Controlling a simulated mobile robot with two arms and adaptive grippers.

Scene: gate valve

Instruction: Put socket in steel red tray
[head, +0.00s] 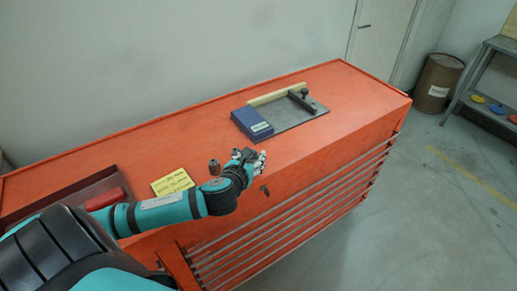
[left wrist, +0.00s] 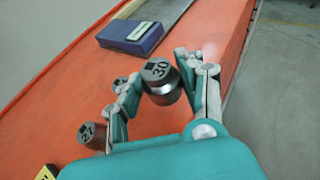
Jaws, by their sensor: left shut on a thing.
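My left gripper (head: 255,160) is over the front part of the orange cabinet top. In the left wrist view the gripper (left wrist: 165,82) is shut on a dark steel socket (left wrist: 158,70) marked 30, which sits upright between the fingers. Whether the socket touches the cabinet top I cannot tell. A second socket (left wrist: 90,134), marked 27, stands to the left of the gripper; it also shows in the head view (head: 214,167). A steel tray (head: 84,190) with a red piece (head: 106,199) in it lies at the left, partly hidden by my arm.
The orange cabinet top (head: 350,95) is mostly clear. A yellow note (head: 172,182) lies between tray and sockets. A blue box (head: 252,123) lies on a grey plate (head: 290,117) with a dark handled tool (head: 302,101). A brown barrel (head: 437,82) stands beyond.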

